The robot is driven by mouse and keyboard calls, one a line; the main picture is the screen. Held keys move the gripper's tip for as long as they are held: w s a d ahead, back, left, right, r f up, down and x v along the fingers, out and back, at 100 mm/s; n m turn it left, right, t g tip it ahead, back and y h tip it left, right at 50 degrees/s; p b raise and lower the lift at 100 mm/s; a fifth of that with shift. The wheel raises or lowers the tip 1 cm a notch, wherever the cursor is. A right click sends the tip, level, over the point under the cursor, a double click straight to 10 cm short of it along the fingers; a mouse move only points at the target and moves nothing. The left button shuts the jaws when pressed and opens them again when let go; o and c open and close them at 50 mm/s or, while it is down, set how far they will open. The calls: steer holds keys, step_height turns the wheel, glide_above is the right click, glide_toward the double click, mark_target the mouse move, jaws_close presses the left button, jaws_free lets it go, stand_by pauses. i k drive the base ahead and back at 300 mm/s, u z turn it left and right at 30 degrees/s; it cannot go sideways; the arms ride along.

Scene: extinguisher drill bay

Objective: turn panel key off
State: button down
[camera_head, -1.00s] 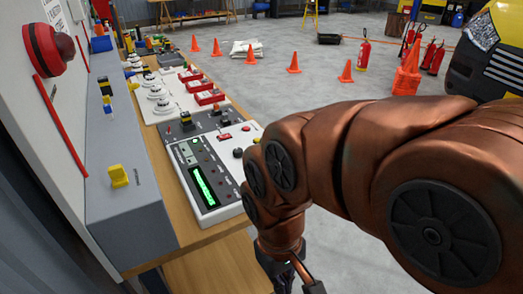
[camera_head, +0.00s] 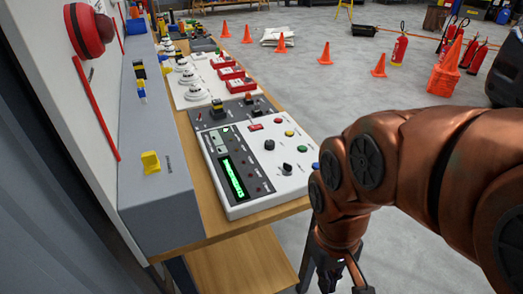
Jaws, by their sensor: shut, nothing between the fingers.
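A white control panel (camera_head: 262,193) with a lit green display (camera_head: 233,178) lies on the wooden bench. Its right part bears a black rotary knob (camera_head: 269,145) and, nearer, a black key-like switch (camera_head: 287,168) on a pale round base. Which of them is the panel key, and its exact setting, is too small to tell. Red, yellow, green and blue buttons sit along the panel's right side. My gripper (camera_head: 347,282) hangs below my copper arm at the bottom edge, right of the panel and apart from it. It is shut and empty; its fingertips are largely cut off.
A grey box (camera_head: 160,205) with a yellow switch (camera_head: 150,162) stands left of the panel, against the wall board with a red alarm (camera_head: 88,31). White detectors and red call points lie farther along the bench (camera_head: 275,213).

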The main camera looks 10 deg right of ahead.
mark_target(288, 168)
steer(key=z, duration=2.85)
steer(key=i, duration=0.4)
steer(key=u, duration=3.15)
